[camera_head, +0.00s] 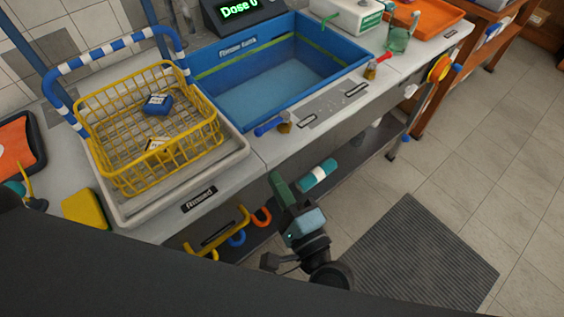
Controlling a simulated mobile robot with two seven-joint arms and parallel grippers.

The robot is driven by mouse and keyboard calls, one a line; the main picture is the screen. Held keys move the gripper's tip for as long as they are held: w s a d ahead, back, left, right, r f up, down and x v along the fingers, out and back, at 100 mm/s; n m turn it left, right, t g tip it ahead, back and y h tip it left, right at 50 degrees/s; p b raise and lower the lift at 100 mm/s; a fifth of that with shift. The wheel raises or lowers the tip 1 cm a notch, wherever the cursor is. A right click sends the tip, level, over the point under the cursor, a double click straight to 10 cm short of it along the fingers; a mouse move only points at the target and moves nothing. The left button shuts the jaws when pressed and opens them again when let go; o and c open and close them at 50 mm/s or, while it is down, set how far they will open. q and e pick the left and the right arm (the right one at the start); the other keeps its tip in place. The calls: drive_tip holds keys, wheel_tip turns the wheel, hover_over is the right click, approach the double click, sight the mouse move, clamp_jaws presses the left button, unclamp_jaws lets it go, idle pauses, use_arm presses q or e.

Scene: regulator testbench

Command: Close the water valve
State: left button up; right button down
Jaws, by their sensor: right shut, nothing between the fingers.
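A valve with a blue lever (268,128) and a brass body sits at the front edge of the bench, below the blue flume tank (330,78). A second brass valve with a red handle (385,57) stands farther right along the bench. A yellow and orange round wheel (439,68) is on the bench's right front. I cannot tell which of these is the water valve. My right gripper (277,181) is shut and empty in front of the bench, below the blue lever and apart from it. My left gripper does not show.
A yellow wire basket (212,140) stands in a pale tray at the left. A teal cylinder with a white band (310,180) is beside my right gripper. The floor around the grey mat (425,250) is clear.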

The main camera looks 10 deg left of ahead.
drive_tip(key=shift+s+d+f, duration=0.1)
drive_tip(key=shift+s+f, duration=0.05)
drive_tip(key=shift+s, duration=0.95)
drive_tip(key=shift+s+d+f, duration=0.1)
drive_tip(key=shift+s+f, duration=0.05)
drive_tip(key=shift+s, duration=0.95)
